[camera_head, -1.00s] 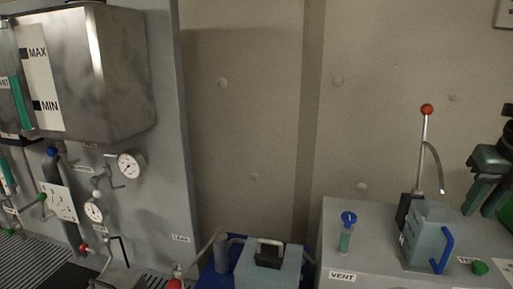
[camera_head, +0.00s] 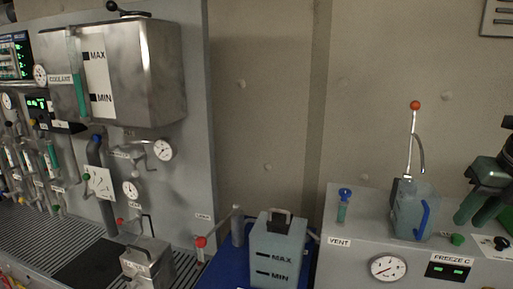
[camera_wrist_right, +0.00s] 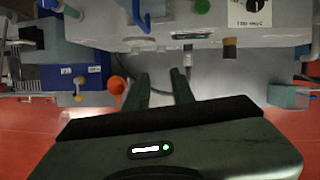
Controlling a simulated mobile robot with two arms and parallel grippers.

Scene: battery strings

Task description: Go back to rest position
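My right gripper (camera_head: 478,212) is at the right edge of the head view, dark green, above the grey cabinet. Its two fingers also show in the right wrist view (camera_wrist_right: 162,82), apart with nothing between them. My left gripper is not in view. A clear jug (camera_head: 408,212) with a blue handle stands on the cabinet, left of my right gripper and apart from it. A red-topped lever (camera_head: 413,130) rises behind the jug.
The grey cabinet (camera_head: 345,270) carries a gauge (camera_head: 388,268) and a FREEZE display (camera_head: 447,272). A MAX/MIN container (camera_head: 275,245) stands in a blue tray (camera_head: 222,272). A steel tank (camera_head: 150,75) hangs at left above a grated bench (camera_head: 35,235). The wall between is bare.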

